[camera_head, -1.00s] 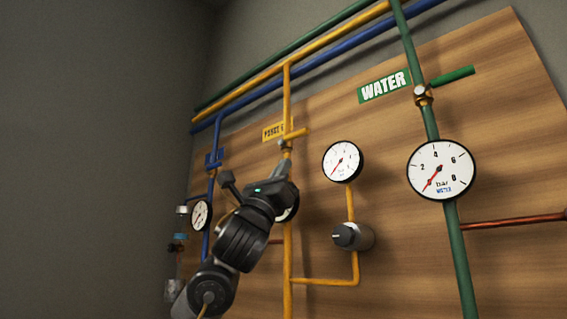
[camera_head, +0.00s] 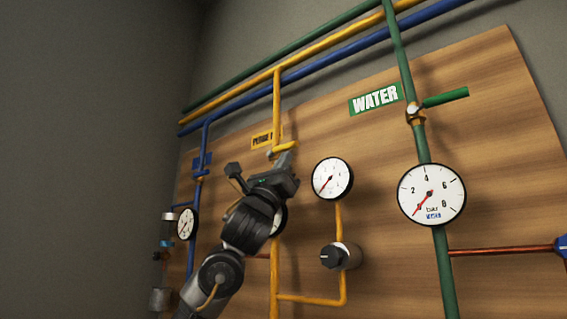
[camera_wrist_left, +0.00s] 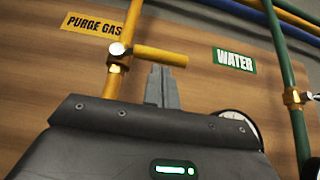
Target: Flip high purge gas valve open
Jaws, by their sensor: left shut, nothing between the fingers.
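The purge gas valve has a yellow lever handle (camera_head: 286,147) that sticks out to the right, across its upright yellow pipe (camera_head: 276,95). In the left wrist view the handle (camera_wrist_left: 160,56) points right from the valve body (camera_wrist_left: 117,55), beside the PURGE GAS label (camera_wrist_left: 92,24). My left gripper (camera_head: 284,160) is just below the handle in the head view. In the left wrist view its fingers (camera_wrist_left: 162,84) are shut and empty, their tips close under the handle; I cannot tell whether they touch it. My right gripper is not in view.
The green WATER pipe (camera_head: 420,140) with its green lever (camera_head: 445,98) and large gauge (camera_head: 431,194) stands to the right. A smaller gauge (camera_head: 332,178) and a dark knob (camera_head: 336,257) are nearer the gripper. The blue pipe (camera_head: 194,250) is on the left.

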